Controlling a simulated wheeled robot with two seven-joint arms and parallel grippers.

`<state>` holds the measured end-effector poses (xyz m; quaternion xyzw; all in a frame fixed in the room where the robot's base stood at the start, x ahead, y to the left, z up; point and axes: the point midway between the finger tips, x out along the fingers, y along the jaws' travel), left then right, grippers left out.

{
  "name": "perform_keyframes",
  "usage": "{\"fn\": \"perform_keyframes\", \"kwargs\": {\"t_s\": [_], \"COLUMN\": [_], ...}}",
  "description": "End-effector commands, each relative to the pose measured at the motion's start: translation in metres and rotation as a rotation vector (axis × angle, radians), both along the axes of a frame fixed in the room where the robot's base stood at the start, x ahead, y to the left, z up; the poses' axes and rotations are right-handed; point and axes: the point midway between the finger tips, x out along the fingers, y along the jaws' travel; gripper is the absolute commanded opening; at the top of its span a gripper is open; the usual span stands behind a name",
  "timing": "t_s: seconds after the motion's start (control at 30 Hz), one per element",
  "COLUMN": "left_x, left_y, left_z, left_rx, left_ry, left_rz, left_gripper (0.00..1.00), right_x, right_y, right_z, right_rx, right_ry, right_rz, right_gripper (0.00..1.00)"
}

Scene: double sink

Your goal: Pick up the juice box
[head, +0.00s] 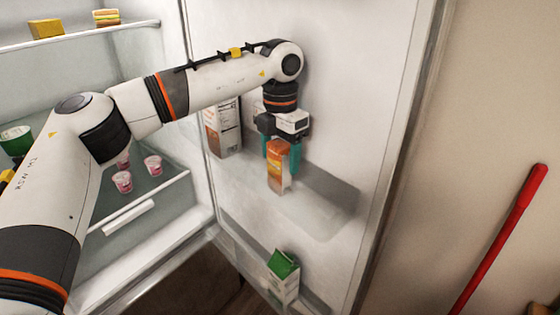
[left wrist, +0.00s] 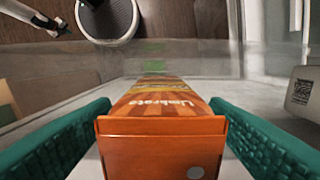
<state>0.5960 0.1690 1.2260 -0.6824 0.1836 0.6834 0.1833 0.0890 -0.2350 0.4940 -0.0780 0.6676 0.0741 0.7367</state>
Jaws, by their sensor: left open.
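An orange juice box (head: 278,178) stands upright on the fridge door's middle shelf. My left gripper (head: 282,162) points down at it from above, with its teal fingers open. In the left wrist view the box's orange top (left wrist: 165,150) sits between the two teal fingers of the gripper (left wrist: 165,128), one on each side. Gaps show between the fingers and the box, so it is not clasped. The lower part of the box is partly hidden in the wrist view.
A white carton (head: 225,128) stands left of the box on the same shelf. A green-topped carton (head: 284,278) is on the lower door shelf. Small pink cups (head: 122,182) stand inside the fridge. The door shelf (head: 325,205) is clear to the right.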

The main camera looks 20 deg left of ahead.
Motion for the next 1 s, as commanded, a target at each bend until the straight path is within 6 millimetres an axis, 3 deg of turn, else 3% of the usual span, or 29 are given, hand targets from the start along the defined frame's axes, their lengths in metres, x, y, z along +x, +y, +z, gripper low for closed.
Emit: {"fn": "perform_keyframes", "kwargs": {"t_s": [0.2,0.4,0.73,1.0], "left_x": [0.000,0.000,0.000,0.000], "left_y": [0.000,0.000,0.000,0.000], "left_z": [-0.019,-0.020,-0.020,-0.017], "left_rx": [0.000,0.000,0.000,-0.001], "left_ry": [-0.001,-0.001,-0.001,-0.003], "left_rz": [0.001,0.001,0.001,0.001], "left_gripper": [0.69,0.69,0.17,0.15], "right_x": [0.001,-0.003,-0.005,-0.006], "right_y": [-0.002,-0.002,-0.002,-0.002], "right_z": [0.009,0.008,0.007,0.006], "right_rx": [-0.002,-0.002,-0.003,-0.003], "right_ry": [-0.002,0.003,0.008,0.009], "right_rz": [0.001,0.001,0.000,0.000], "right_gripper": [0.00,0.00,0.00,0.00]}}
